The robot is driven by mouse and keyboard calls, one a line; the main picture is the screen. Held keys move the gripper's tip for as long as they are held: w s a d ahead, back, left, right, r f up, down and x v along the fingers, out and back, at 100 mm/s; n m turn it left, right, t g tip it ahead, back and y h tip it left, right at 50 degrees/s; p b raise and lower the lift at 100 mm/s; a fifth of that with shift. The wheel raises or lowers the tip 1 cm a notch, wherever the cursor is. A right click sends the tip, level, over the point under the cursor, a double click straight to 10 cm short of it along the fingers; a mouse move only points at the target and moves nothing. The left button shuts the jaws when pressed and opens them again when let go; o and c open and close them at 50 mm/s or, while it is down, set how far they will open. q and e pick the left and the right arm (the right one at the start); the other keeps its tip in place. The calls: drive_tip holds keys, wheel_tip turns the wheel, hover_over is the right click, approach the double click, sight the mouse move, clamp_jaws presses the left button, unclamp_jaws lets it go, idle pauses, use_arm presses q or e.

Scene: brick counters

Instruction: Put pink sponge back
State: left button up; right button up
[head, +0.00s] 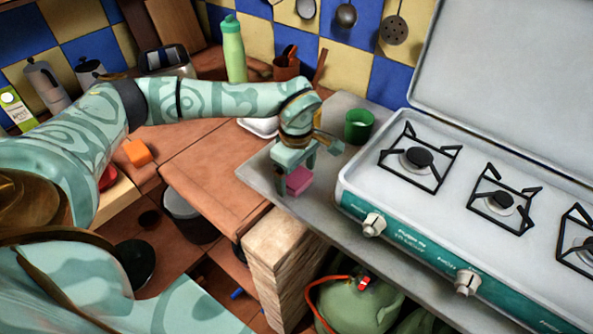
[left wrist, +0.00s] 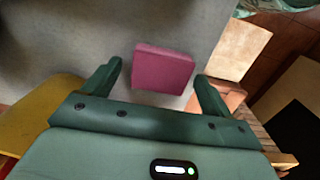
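The pink sponge (head: 299,181) lies on the grey counter top (head: 262,174), to the left of the stove. My left gripper (head: 297,177) is over it, fingers pointing down. In the left wrist view the sponge (left wrist: 163,70) sits between and a little beyond the two open fingers of the gripper (left wrist: 160,82), with gaps on both sides. My right gripper is not in view.
A white and teal gas stove (head: 440,215) stands close on the right. A green cup (head: 358,126) and a white dish (head: 260,127) are behind the gripper. An orange block (head: 137,153) is at the left. A green gas bottle (head: 358,306) is below.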

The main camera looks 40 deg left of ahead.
sight(296, 176)
use_arm(q)
drive_tip(key=shift+r, duration=0.1)
wheel_tip(296, 176, up, 12)
drive_tip(key=p, duration=0.3)
idle(0.5)
idle(1.0)
